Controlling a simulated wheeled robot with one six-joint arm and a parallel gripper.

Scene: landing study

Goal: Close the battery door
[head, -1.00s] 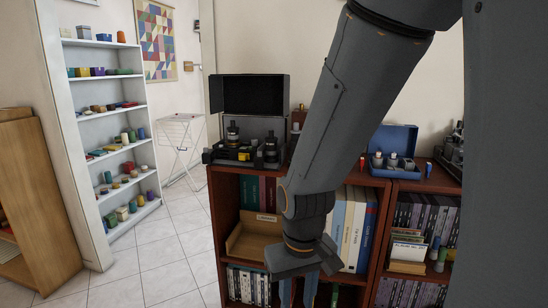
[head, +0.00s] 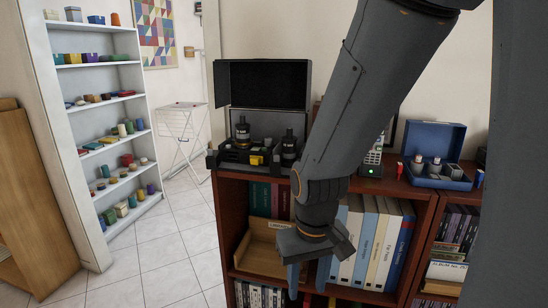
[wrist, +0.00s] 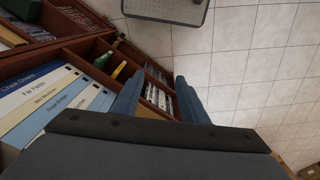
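My gripper (head: 308,278) hangs in front of the bookcase, below its top, with the blue fingers pointing down. In the wrist view its two fingers (wrist: 159,82) stand apart with nothing between them, so it is open and empty. On the bookcase top, up and left of my gripper, stands an open black case (head: 264,84) with its lid raised. It holds two dark cylinders (head: 242,133) and a small yellow part (head: 256,160). I cannot make out which part is the battery door. My arm covers part of the bookcase top right of the case.
The bookcase (head: 226,215) holds books (head: 370,240) and a tan tray (head: 262,252). On its top are a handset with a green light (head: 371,169) and an open blue box (head: 437,150). A white shelf (head: 75,105) and drying rack (head: 182,125) stand left. Tiled floor (head: 170,255) is clear.

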